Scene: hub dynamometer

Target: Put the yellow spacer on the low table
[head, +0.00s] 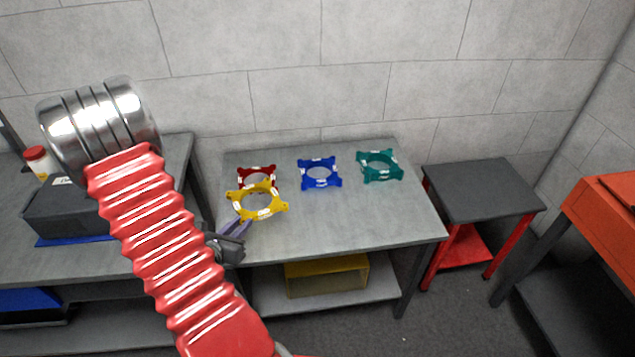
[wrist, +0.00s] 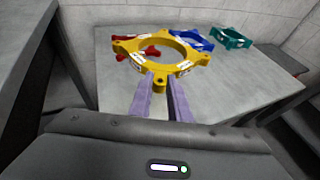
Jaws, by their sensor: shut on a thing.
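The yellow spacer (head: 257,214) is a square ring with corner lugs and white labels. My gripper (head: 241,228) is shut on its near lug, and the spacer appears held above the grey table, partly covering the red spacer in the head view. In the wrist view, the purple fingers (wrist: 162,95) meet the near edge of the yellow spacer (wrist: 190,62). The low table (head: 485,188), with a dark top and red legs, stands right of the grey table. Its top is bare in the head view.
A red spacer (head: 256,172), a blue spacer (head: 320,175) and a teal spacer (head: 380,166) lie on the grey table (head: 345,222). A yellow bin (head: 327,277) sits on its lower shelf. An orange cabinet (head: 605,215) stands at far right. A wall is behind.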

